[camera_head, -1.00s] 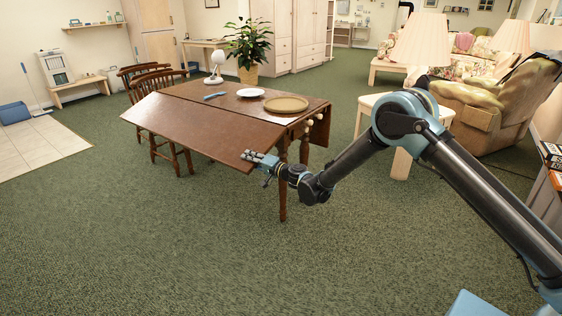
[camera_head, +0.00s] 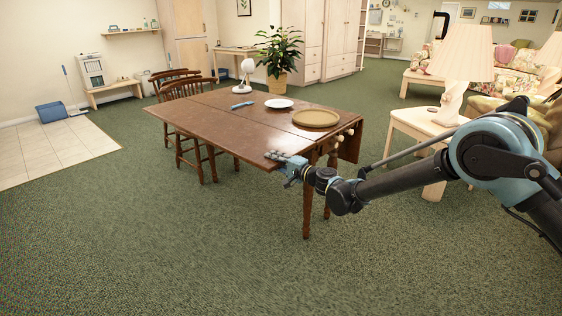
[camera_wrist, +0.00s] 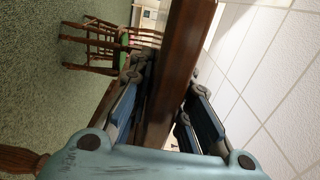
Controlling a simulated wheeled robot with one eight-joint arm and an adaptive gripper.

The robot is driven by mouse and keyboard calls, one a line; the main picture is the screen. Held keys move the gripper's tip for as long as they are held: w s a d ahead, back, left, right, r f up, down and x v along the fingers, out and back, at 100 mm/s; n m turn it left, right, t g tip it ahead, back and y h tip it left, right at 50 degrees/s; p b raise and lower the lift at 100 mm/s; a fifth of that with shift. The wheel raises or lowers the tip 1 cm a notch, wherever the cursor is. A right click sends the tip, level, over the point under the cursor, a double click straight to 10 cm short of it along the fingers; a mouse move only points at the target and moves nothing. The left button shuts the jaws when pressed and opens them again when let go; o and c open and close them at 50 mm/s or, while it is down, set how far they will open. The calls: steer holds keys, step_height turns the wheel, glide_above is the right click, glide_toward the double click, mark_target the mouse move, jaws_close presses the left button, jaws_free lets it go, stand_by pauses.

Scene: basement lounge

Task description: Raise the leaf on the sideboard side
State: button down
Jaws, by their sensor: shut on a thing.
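A brown drop-leaf table (camera_head: 265,113) stands ahead. Its near leaf (camera_head: 218,127) is up, close to level with the fixed top; any small remaining tilt is hard to tell. My gripper (camera_head: 276,156) is shut on the near right corner of this leaf. In the wrist view the leaf's edge (camera_wrist: 178,70) runs between my two fingers (camera_wrist: 163,95), one on each face. The other leaf (camera_head: 350,144) hangs down at the table's right side. Pale round knobs (camera_head: 340,137) show under the top at the right end.
A tan round tray (camera_head: 316,118), white plate (camera_head: 279,103), blue item (camera_head: 242,105) and white fan (camera_head: 248,72) are on the fixed top, with a potted plant (camera_head: 278,55) at the far side. Wooden chairs (camera_head: 190,112) stand at left. A side table (camera_head: 420,122) stands right. Carpet in front is clear.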

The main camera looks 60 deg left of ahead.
steer(key=shift+w+a+r+t, duration=0.2)
steer(key=shift+w+t, duration=0.1)
steer(key=shift+w, duration=0.3)
steer(key=c, duration=1.5)
jaws_free()
steer(key=shift+w+d, duration=0.1)
steer(key=shift+s, duration=0.25)
steer(key=v, duration=1.2)
steer(key=shift+w+f, duration=0.1)
steer(key=shift+f, duration=0.05)
